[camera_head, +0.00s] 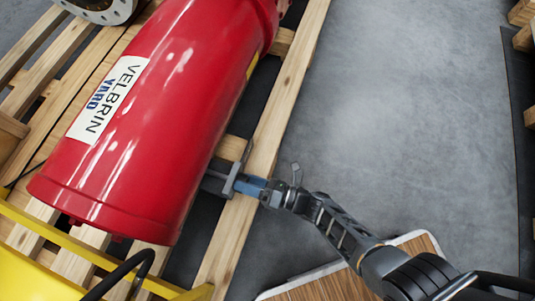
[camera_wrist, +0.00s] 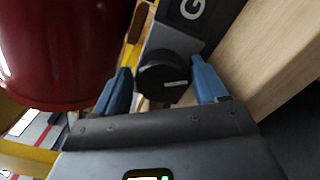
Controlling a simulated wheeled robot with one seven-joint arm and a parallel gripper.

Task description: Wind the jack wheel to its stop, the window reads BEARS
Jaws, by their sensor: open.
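A round black knob (camera_wrist: 163,76) with a white line on its face shows in the wrist view, on or in front of a dark grey housing (camera_wrist: 172,30). A white letter, apparently a G, is partly in view on the housing. My gripper (camera_head: 250,186) is open, with one blue finger on each side of the knob; I cannot tell whether either finger touches it. In the head view the gripper is beside the lower right of the red cylinder (camera_head: 165,110), at a grey bracket-like part. The knob cannot be made out there. No window reading BEARS is legible.
The red cylinder, labelled VELBRIN YARD, lies on a wooden pallet (camera_head: 285,95). Yellow rails (camera_head: 75,247) and a black hose (camera_head: 135,262) are at the lower left. A pale wooden beam (camera_wrist: 275,75) runs close to the right finger. Grey floor (camera_head: 400,120) is clear at right.

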